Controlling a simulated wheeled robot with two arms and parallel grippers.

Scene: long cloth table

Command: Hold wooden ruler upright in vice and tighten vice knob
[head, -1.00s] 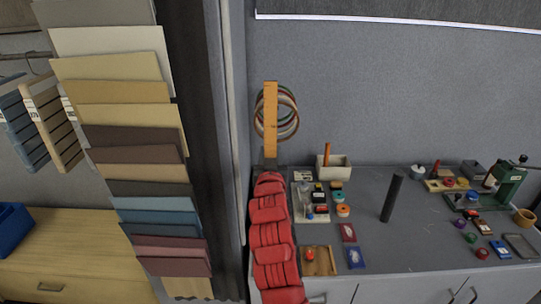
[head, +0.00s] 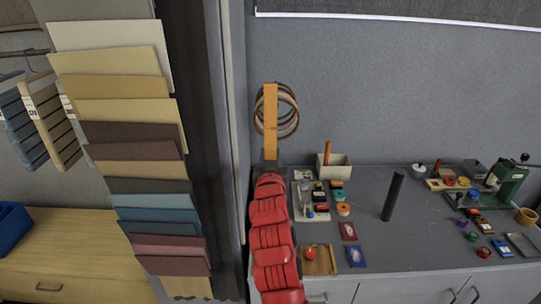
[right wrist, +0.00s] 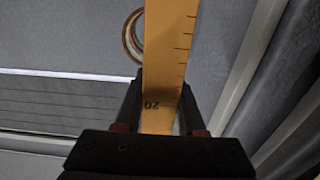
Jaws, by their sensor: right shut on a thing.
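The wooden ruler (head: 270,115) stands upright in the head view, in front of the wall and rings. My right gripper (head: 270,166), at the end of my red arm, is shut on its lower end. In the right wrist view the ruler (right wrist: 168,60) runs up from between the fingers (right wrist: 162,118), its "20" mark just above the gripper body. A green device with a dark handle (head: 511,181), apparently the vice, stands at the far right of the table. Its jaws and knob are too small to make out. My left gripper is not in view.
The grey table (head: 420,230) has open room around an upright dark cylinder (head: 393,196). A white box (head: 334,168), small tape rolls and a wooden tray (head: 320,261) lie near my arm. Several small items crowd the right end. Hanging sample panels (head: 130,150) fill the left.

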